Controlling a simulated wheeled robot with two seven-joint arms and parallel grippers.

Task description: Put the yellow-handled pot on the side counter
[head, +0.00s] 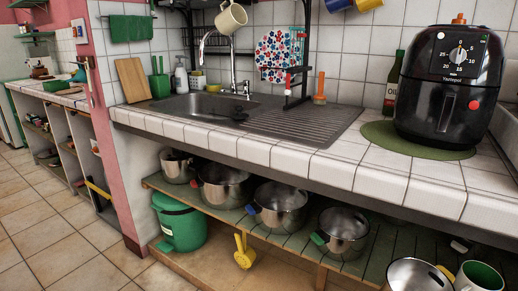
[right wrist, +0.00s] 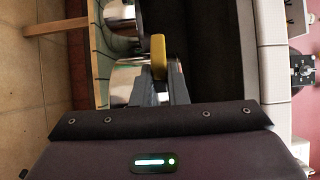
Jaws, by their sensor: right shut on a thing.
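The yellow-handled pot (head: 412,276) is a steel pot at the bottom right of the head view, cut off by the lower edge. Its yellow handle (head: 445,271) points right. In the right wrist view, my right gripper (right wrist: 160,78) is shut on the yellow handle (right wrist: 158,52), with the shiny pot body (right wrist: 127,78) just left of the fingers. My left gripper is in neither view. A tiled counter (head: 85,95) stands in the left background; I cannot tell if it is the side counter.
Steel pots with red (head: 222,185), blue (head: 278,207) and green (head: 342,232) handles line the low shelf (head: 262,235). The tiled counter edge (head: 300,160) overhangs them. Floor (head: 60,235) is clear at left.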

